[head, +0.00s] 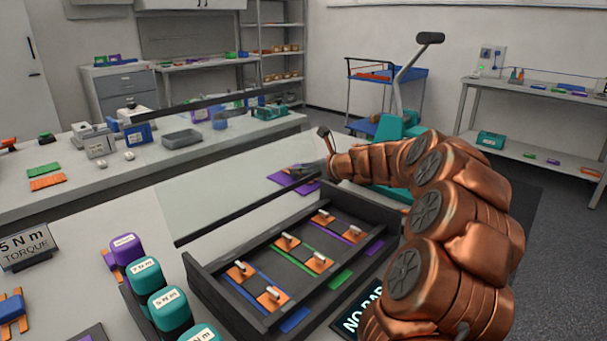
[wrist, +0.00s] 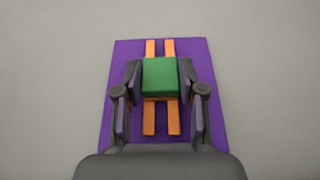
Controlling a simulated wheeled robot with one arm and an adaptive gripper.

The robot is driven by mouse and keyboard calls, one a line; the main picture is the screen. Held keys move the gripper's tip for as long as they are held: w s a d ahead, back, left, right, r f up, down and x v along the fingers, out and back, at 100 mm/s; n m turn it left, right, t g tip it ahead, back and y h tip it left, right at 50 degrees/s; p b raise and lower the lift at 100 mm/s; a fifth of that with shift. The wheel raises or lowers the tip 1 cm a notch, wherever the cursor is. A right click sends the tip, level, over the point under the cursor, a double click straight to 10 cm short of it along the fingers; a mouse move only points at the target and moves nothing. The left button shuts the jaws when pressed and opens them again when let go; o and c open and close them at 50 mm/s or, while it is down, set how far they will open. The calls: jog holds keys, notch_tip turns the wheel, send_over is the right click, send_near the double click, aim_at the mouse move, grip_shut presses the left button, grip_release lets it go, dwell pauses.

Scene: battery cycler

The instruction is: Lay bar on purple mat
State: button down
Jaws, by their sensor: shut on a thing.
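The purple mat (wrist: 120,130) lies flat on the pale surface, and in the head view it shows beyond the tray (head: 278,178). Two parallel orange strips (wrist: 149,118) run lengthwise over its middle. My gripper (wrist: 160,76) is above the mat, its two fingers shut on the sides of a green block (wrist: 160,78), apparently the bar. The block lies across the orange strips as seen from above. Whether it touches them cannot be told. In the head view my gripper (head: 312,171) is low over the mat and hides part of it; the green block cannot be made out there.
A dark tray (head: 221,292) holds several orange pieces with pale handles and coloured strips. Teal and purple capped tools (head: 144,272) stand at the left, near a torque sign (head: 27,247). A long dark rail (head: 240,219) borders a clear pale panel. My arm covers the right side.

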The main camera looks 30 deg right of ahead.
jog(key=shift+f, duration=0.15)
jog(key=c, duration=0.7)
grip_release()
jog(key=shift+s+d+r, duration=0.1)
jog(key=shift+s+r, duration=0.1)
jog(key=shift+s, duration=0.1)
jog(key=p+v, duration=0.1)
jog(key=v, duration=1)
jog(key=shift+s+p, duration=0.2)
jog(key=shift+p, duration=0.15)
